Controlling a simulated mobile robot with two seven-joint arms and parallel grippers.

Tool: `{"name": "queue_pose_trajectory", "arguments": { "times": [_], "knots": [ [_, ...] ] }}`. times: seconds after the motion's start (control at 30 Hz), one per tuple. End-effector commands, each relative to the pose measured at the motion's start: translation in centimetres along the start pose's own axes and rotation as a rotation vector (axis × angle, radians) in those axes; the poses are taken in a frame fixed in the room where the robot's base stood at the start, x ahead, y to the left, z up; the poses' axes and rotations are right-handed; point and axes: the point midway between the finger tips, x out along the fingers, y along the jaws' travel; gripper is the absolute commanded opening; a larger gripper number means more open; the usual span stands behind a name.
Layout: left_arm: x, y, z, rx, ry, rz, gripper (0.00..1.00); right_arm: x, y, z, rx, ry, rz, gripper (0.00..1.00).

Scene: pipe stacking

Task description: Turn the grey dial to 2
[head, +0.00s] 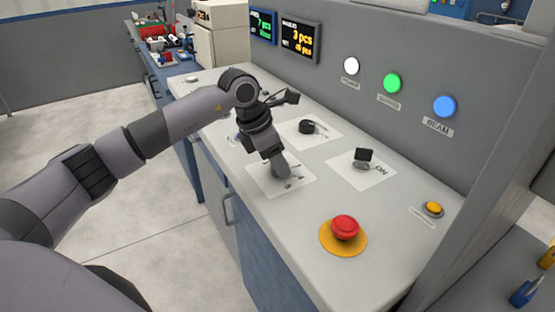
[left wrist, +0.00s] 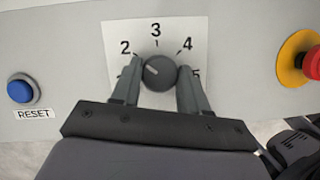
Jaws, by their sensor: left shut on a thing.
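The grey dial (left wrist: 159,73) sits on a white card (left wrist: 180,32) with the numbers 2, 3, 4 and 5 around it. Its light mark points to the upper left, roughly toward the 2. My left gripper (left wrist: 160,78) is shut on the dial, one finger on each side. In the head view the left gripper (head: 279,168) reaches down over the same card (head: 300,184) and mostly hides the dial. The lower part of the dial's scale is hidden behind the gripper. My right gripper is in neither view.
A red emergency button (head: 345,228) stands on the console's near part. A black switch (head: 364,155) marked ON and a black knob (head: 307,127) lie behind the dial. A blue RESET button (left wrist: 20,90) is left of the dial. White, green and blue buttons line the back panel.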

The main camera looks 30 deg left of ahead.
Motion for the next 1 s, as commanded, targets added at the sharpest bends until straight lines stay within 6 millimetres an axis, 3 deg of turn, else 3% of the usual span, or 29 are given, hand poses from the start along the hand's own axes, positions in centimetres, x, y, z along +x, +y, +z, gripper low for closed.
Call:
{"name": "queue_pose_trajectory", "arguments": {
  "times": [0.03, 0.1, 0.43, 0.8, 1.0],
  "knots": [
    [-0.2, 0.1, 0.1, 0.0, -0.004, 0.003, 0.54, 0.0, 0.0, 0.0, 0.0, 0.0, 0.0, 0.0],
    [-0.1, 0.1, 0.1, -0.001, -0.003, 0.003, 0.7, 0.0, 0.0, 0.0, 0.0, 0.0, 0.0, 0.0],
    [-0.4, 0.1, 0.0, -0.001, -0.002, 0.003, 0.7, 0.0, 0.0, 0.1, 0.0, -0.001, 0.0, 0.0],
    [-5.9, 0.1, 0.1, 0.0, -0.005, 0.004, 0.7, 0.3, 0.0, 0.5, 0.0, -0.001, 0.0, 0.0],
    [-7.2, 0.1, 0.1, -0.001, -0.003, 0.003, 0.7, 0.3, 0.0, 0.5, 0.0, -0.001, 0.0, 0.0]
  ]
}}
